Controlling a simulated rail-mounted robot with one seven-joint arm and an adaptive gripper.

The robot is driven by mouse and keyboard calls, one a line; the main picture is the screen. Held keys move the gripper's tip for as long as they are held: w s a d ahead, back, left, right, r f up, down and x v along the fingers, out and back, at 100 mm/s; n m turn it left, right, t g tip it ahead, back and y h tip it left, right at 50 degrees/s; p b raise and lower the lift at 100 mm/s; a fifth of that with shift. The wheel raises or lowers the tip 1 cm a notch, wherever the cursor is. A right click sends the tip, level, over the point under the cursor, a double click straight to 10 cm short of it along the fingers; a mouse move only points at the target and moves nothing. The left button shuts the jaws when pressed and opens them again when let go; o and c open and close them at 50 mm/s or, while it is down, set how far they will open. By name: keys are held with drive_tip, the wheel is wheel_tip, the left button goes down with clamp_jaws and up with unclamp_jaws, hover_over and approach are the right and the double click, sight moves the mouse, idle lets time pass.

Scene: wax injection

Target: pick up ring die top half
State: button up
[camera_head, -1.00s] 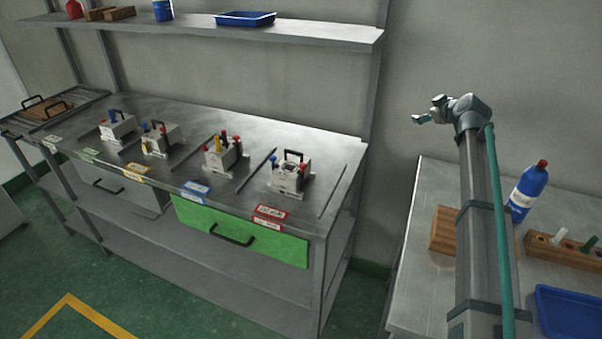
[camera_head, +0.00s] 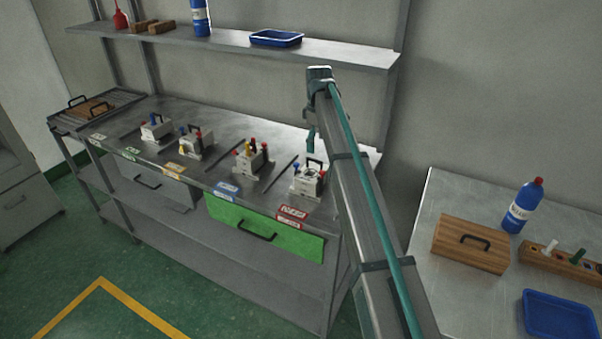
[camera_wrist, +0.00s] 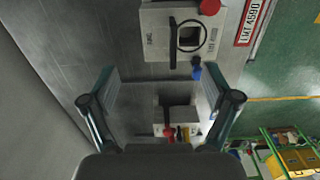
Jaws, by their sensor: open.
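The ring die seems to be the rightmost pale block die (camera_head: 308,180) on the steel bench, with a black handle and coloured knobs. In the wrist view a die (camera_wrist: 158,30) with a black handle, a red knob and a blue knob lies at the top, beyond my fingertips. Its top half cannot be told apart from the lower half. My gripper (camera_wrist: 163,85) is open and empty, its two teal fingers apart. In the head view my gripper (camera_head: 311,140) hangs fingers down above the rightmost die, partly hidden by my arm.
Other dies with coloured knobs (camera_head: 250,160) stand to the left along the bench (camera_head: 225,140). A shelf (camera_head: 240,43) with a blue tray (camera_head: 276,38) runs above at the back. A right-hand table (camera_head: 440,210) holds a wooden block (camera_head: 470,243), a bottle (camera_head: 523,205) and a tray.

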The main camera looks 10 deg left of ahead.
sight(316, 166)
wheel_tip(316, 166, down, 4)
drive_tip(key=shift+p, duration=0.45)
drive_tip(key=shift+f+p, duration=1.1)
drive_tip(key=shift+f, duration=1.5)
drive_tip(key=shift+r, duration=0.15)
clamp_jaws()
